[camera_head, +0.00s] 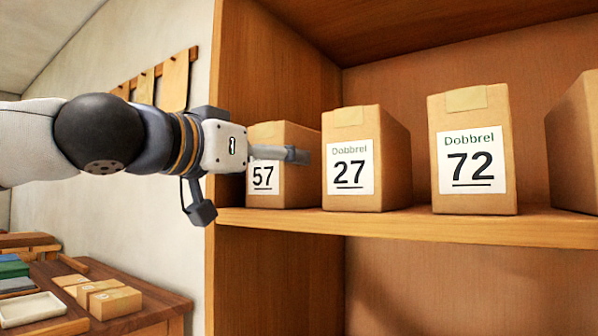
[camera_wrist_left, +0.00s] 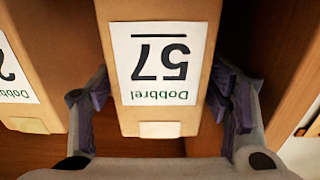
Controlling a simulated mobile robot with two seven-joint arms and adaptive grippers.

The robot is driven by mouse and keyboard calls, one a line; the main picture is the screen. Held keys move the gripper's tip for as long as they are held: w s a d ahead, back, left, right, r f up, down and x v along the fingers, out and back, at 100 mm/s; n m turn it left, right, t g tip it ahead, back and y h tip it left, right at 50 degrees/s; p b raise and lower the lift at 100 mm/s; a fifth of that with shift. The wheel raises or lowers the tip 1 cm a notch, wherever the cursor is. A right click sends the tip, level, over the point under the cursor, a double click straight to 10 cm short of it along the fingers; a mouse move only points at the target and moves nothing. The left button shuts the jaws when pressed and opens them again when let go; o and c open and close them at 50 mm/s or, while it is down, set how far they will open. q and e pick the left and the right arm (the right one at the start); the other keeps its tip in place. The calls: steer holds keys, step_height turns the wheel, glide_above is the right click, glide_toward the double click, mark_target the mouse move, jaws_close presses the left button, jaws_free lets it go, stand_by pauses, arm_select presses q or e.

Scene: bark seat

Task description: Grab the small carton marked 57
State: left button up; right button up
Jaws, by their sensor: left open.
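The small carton marked 57 (camera_head: 264,186) stands upright at the left end of the wooden shelf, partly hidden behind my left gripper. In the left wrist view the same carton (camera_wrist_left: 165,105) appears upside down, with its white label facing the camera. My left gripper (camera_head: 295,155) reaches in from the left in front of the carton. In the wrist view, the open fingers of my left gripper (camera_wrist_left: 160,108) lie on either side of the carton, with small gaps visible. My right gripper is not in view.
The carton marked 27 (camera_head: 350,165) stands just right of it, also partly visible in the wrist view (camera_wrist_left: 15,80). The carton marked 72 (camera_head: 470,165) is farther right on the shelf (camera_head: 400,225). The cabinet's left wall (camera_head: 262,70) is close beside carton 57.

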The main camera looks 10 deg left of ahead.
arm_select(q)
steer(key=x, duration=0.3)
steer(key=shift+w+f+b, duration=0.15)
steer(key=shift+f+b, duration=0.05)
steer(key=shift+b, duration=0.2)
steer(key=shift+w+d+r, duration=0.15)
steer(key=shift+r, duration=0.15)
steer(key=shift+r, duration=0.1)
steer(key=c, duration=1.2)
steer(key=shift+o, duration=0.2)
